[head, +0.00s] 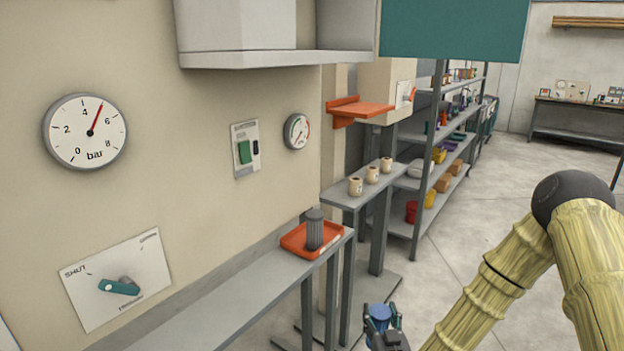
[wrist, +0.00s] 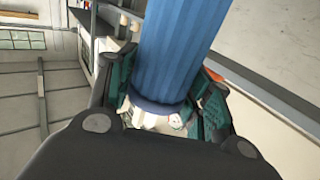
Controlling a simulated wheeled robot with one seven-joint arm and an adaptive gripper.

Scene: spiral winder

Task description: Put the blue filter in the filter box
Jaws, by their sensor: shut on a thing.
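The blue filter (wrist: 178,50) is a ribbed cylinder held between the teal-padded fingers of my gripper (wrist: 165,105) in the wrist view. In the head view my gripper (head: 383,330) is low at the bottom edge, right of the grey bench, with the top of the blue filter (head: 380,312) showing between its fingers. A dark grey ribbed filter (head: 314,230) stands upright in an orange tray (head: 291,249) on the bench, up and left of my gripper. I cannot tell which thing is the filter box.
The grey bench (head: 215,312) runs along the beige wall. Shelving with coloured bins (head: 442,184) is further back. A switch panel (head: 118,280) is on the wall at left.

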